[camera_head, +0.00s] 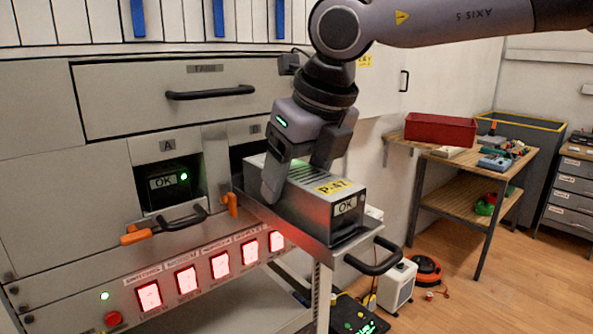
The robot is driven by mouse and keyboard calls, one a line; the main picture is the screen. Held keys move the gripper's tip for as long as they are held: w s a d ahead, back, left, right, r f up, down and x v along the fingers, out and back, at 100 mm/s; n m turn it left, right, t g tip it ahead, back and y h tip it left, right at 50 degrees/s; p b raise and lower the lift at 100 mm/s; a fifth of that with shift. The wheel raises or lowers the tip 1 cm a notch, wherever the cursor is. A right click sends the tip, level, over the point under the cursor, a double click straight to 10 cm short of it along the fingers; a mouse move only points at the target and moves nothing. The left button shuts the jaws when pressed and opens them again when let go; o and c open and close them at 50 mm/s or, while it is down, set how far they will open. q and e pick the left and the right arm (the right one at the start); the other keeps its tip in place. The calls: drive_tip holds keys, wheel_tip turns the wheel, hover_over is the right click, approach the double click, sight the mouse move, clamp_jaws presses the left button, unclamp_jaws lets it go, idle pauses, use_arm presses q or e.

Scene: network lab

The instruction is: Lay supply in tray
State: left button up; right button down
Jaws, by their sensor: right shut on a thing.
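The supply (347,208) is a grey box with a yellow "P-47" label on top and an "OK" plate on its end. It sits in front of bay B (243,150), over a pulled-out shelf (330,252) with a black handle. I cannot tell whether it rests on the shelf or hangs just above. My right gripper (298,180) reaches down from above and is shut on the supply, a finger to each side. A red tray (440,130) stands on the wooden bench at the right, apart from the gripper. My left gripper is not in view.
Bay A (168,186) holds another unit with an "OK" plate and green light. Orange latches (136,235) and several red-lit switches (220,265) are on the cabinet. The wooden bench (470,163) also carries tools. Floor between cabinet and bench is partly clear, with a white box (397,285).

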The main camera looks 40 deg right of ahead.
drive_tip(key=shift+w, duration=0.1)
idle(0.7)
drive_tip(key=shift+c, duration=0.2)
unclamp_jaws()
drive_tip(key=shift+f, duration=0.15)
drive_tip(key=v, duration=0.7)
drive_tip(key=shift+r, duration=0.25)
